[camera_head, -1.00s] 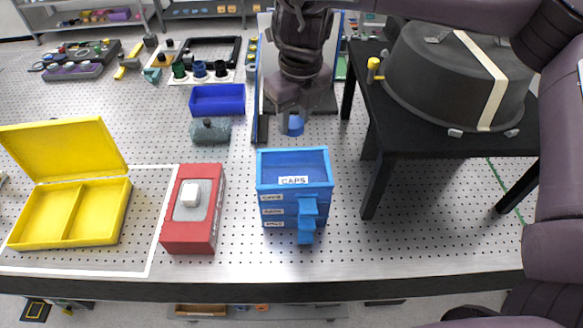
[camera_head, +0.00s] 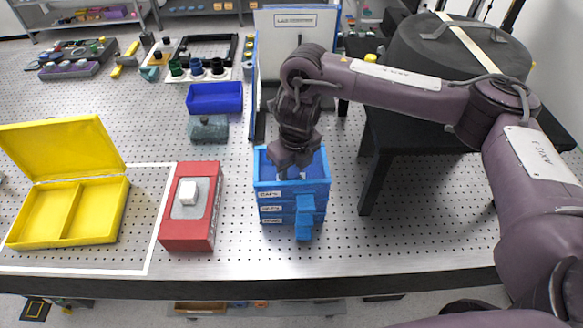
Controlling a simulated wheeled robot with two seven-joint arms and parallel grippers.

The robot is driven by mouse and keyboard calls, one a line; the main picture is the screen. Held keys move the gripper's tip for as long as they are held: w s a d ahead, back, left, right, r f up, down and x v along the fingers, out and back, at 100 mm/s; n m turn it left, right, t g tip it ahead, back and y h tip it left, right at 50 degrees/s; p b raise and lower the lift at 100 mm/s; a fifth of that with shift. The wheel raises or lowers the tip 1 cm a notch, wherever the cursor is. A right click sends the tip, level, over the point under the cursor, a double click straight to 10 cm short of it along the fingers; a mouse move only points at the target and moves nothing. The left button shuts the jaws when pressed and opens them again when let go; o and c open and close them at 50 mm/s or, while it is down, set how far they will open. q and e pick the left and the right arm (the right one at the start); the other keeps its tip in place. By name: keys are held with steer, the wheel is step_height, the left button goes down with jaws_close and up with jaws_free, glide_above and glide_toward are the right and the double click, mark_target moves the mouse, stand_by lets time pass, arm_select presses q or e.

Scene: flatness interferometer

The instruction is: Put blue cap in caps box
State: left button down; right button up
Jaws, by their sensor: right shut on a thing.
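The caps box is a blue box (camera_head: 292,189) with an open top, labelled front and a blue latch-like piece on its front, standing at the middle of the table. My right gripper (camera_head: 290,172) points down into its open top, with the fingertips at or just below rim level. The gripper is shut on the blue cap, which is mostly hidden by the fingers and the box's front wall. Whether the cap touches the box floor I cannot tell. My left gripper is not in view.
A red box with a white button (camera_head: 190,207) stands left of the caps box. An open yellow case (camera_head: 66,212) lies further left. A blue tray (camera_head: 216,98) and a grey block (camera_head: 208,128) are behind. A black stand (camera_head: 375,160) with a dark drum is at right.

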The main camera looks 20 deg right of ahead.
mark_target(295, 176)
steer(key=shift+f, duration=0.2)
steer(key=shift+f, duration=0.15)
steer(key=o, duration=0.9)
steer(key=shift+o, duration=0.2)
step_height(295, 176, up, 12)
steer(key=s, duration=0.1)
steer(key=shift+s+d+r, duration=0.2)
steer(key=shift+s+d, duration=0.05)
steer(key=shift+f, duration=0.1)
